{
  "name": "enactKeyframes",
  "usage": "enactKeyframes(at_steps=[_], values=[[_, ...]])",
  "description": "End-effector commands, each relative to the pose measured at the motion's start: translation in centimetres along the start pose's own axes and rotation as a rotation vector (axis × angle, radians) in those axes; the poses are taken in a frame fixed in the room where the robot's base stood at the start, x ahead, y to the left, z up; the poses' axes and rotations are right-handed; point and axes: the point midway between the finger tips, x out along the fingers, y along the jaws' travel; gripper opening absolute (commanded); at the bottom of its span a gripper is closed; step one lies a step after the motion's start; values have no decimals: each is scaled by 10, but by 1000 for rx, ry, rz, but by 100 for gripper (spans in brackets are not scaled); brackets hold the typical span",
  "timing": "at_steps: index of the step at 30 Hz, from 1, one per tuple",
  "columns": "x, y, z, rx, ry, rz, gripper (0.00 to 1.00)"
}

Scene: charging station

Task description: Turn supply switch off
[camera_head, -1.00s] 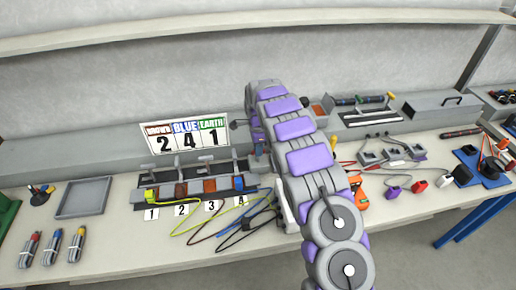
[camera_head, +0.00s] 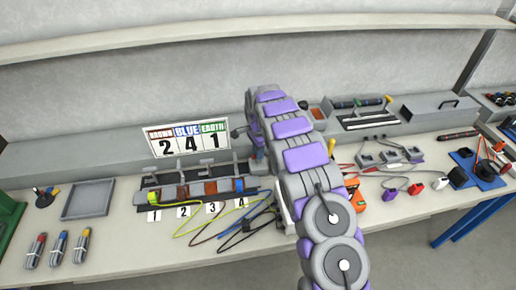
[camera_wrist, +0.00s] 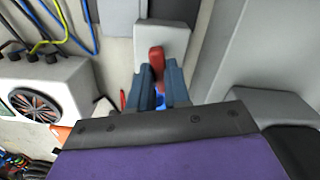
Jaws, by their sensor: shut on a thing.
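The supply switch shows in the wrist view as a pale grey box (camera_wrist: 165,38) with a red lever (camera_wrist: 156,57). My gripper (camera_wrist: 158,82) has its two blue-grey fingers closed around the lower part of the red lever. The lever's upper part sticks out beyond the fingertips. In the head view my arm covers the switch, and the lever's exact angle is hard to tell.
In the wrist view a white box with a fan (camera_wrist: 38,105) stands at the left, and a grey casing (camera_wrist: 262,50) at the right. In the head view a number sign (camera_head: 187,137) and cables (camera_head: 215,222) lie left of my arm.

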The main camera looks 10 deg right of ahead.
Motion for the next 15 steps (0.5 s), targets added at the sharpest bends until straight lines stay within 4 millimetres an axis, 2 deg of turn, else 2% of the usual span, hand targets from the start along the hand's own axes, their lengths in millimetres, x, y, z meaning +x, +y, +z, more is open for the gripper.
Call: enactKeyframes(at_steps=[1,15], values=[[-6,-2,0,-44,1,-6,0],[-4,-2,0,-491,2,-5,0]])
